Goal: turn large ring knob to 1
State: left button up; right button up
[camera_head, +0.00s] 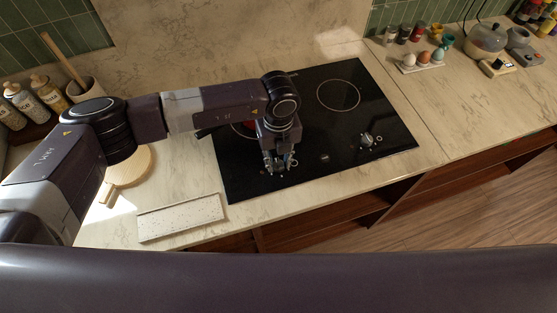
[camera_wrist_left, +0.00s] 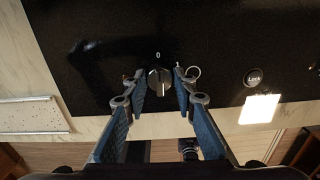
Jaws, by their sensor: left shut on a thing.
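The black cooktop (camera_head: 300,100) is set in the marble counter. My left gripper (camera_head: 281,165) reaches down to its front left part. In the left wrist view, the gripper (camera_wrist_left: 158,88) is shut on a dark round knob (camera_wrist_left: 158,80), with one finger at each side. A white 0 is printed just above the knob, and the knob's raised grip runs roughly up and down, in line with it. A ring mark (camera_wrist_left: 193,72) shows beside the right finger. In the head view the gripper mostly hides this knob. My right gripper is not in view.
A second knob (camera_head: 368,140) is at the cooktop's front right. A speckled board (camera_head: 181,218) and a round wooden board (camera_head: 133,165) lie left.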

aim_at(278, 162)
pick_arm(q)
jog(key=m+b, duration=0.3)
jog(key=b, duration=0.2)
jog(key=m+b, duration=0.3)
jog(key=b, duration=0.2)
jog(key=m+b, duration=0.4)
jog(key=b, duration=0.1)
jog(key=shift+f, duration=0.25)
jog(key=shift+r+m+b, duration=0.2)
jog(key=shift+m+b, duration=0.6)
jog(key=shift+b, duration=0.55)
jog(key=shift+r, duration=0.1)
jog(key=o, duration=1.2)
jog(key=shift+c, duration=0.2)
notch_tip(278, 162, up, 12)
